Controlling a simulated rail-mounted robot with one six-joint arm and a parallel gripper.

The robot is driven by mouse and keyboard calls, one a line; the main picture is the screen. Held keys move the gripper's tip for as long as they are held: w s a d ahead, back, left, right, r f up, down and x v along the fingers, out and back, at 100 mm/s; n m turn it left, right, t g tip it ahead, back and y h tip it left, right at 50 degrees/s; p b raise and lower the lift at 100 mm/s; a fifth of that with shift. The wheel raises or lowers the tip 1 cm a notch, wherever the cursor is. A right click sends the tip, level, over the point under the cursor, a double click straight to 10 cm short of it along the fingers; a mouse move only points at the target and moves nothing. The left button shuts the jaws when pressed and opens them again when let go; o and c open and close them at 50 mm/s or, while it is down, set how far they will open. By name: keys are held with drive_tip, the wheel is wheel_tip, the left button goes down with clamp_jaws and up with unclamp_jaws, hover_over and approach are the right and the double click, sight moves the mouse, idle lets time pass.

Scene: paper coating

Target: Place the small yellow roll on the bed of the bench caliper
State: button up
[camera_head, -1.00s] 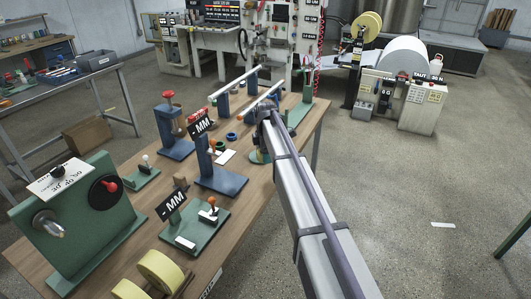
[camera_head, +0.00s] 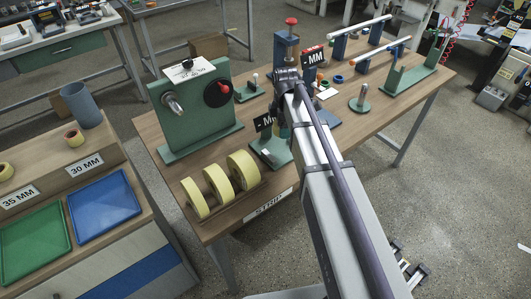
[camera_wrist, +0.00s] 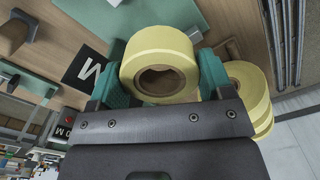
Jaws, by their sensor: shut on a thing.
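In the wrist view, a small yellow roll (camera_wrist: 181,45) with a brown core sits between the green fingers of my gripper (camera_wrist: 163,78), which is shut on it. In the head view my arm hides the gripper and the held roll. Two instruments with MM signs stand on the wooden bench: one with a green base (camera_head: 275,160), partly hidden by my arm, and a blue stand (camera_head: 285,48) area with the other sign (camera_head: 314,58) beside it. I cannot tell which is the bench caliper. A black M sign (camera_wrist: 84,68) and green plate (camera_wrist: 170,18) show beyond the roll.
Several larger yellow rolls (camera_head: 243,168) stand at the bench's front edge, also close behind my right finger in the wrist view (camera_wrist: 252,88). A green stand (camera_head: 190,120) with a red knob is left. A side counter holds a blue tray (camera_head: 103,207) and a green tray (camera_head: 35,245).

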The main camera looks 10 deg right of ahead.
sight(282, 152)
wheel_tip(282, 152, down, 11)
drive_tip(key=b, duration=1)
drive_tip(key=shift+r+b, duration=0.2)
drive_tip(key=shift+b, duration=0.1)
drive_tip(key=shift+r, duration=0.25)
drive_tip(key=shift+f, duration=0.15)
drive_tip(key=o, duration=0.9)
drive_tip(key=shift+o, duration=0.2)
